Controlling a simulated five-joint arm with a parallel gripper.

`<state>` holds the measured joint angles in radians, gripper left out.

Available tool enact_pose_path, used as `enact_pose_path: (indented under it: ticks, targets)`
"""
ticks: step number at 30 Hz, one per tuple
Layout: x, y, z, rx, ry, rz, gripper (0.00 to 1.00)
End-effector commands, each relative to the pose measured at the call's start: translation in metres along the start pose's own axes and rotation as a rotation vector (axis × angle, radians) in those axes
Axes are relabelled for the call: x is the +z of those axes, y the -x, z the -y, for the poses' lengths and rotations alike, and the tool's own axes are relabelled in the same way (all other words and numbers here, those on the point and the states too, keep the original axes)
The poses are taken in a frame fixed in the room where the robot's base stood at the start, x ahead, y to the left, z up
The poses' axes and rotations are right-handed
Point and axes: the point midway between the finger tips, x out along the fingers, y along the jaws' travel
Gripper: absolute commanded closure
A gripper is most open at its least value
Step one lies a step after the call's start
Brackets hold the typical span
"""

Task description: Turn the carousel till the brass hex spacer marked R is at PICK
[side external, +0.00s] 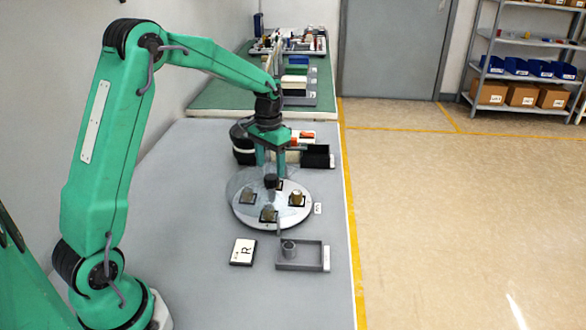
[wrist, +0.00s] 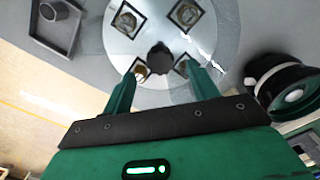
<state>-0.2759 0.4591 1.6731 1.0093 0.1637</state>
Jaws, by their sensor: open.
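The round pale carousel (side external: 235,212) lies on the grey bench, with a dark knob (side external: 270,181) at its centre. Several dark square nests on it hold small parts: a brass-coloured one at the right (side external: 297,199), one at the front (side external: 268,215), one at the left (side external: 248,197) and one partly hidden behind the knob. Their markings are too small to read, so I cannot tell which is R. A small pale label (side external: 318,208), unreadable, sits at the carousel's right edge. My gripper (side external: 270,170) is open above the carousel, its fingertips to either side of the knob (wrist: 160,58).
A white card (side external: 243,251) marked R lies in front of the carousel. Beside it a grey tray (side external: 310,265) holds a grey cylinder (side external: 289,248). A black rounded device (wrist: 290,88) and dark boxes (side external: 317,156) stand behind the carousel. Bench to the left is clear.

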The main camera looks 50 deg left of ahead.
Motion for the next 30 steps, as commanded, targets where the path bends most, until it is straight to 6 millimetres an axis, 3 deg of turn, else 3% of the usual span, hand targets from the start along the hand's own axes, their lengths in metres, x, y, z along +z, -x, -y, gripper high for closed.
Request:
enact_pose_path:
  ticks: [9,20,27,29,30]
  targets:
    - [0.0,-0.031,0.0,0.0,0.0,0.001,0.41]
    - [0.0,-0.035,0.0,0.0,0.0,0.0,0.41]
    - [0.0,-0.034,0.0,0.0,0.0,0.0,0.88]
    - [0.0,-0.034,0.0,0.0,0.0,0.0,1.0]
    - [0.0,-0.034,0.0,0.0,0.0,0.0,1.0]
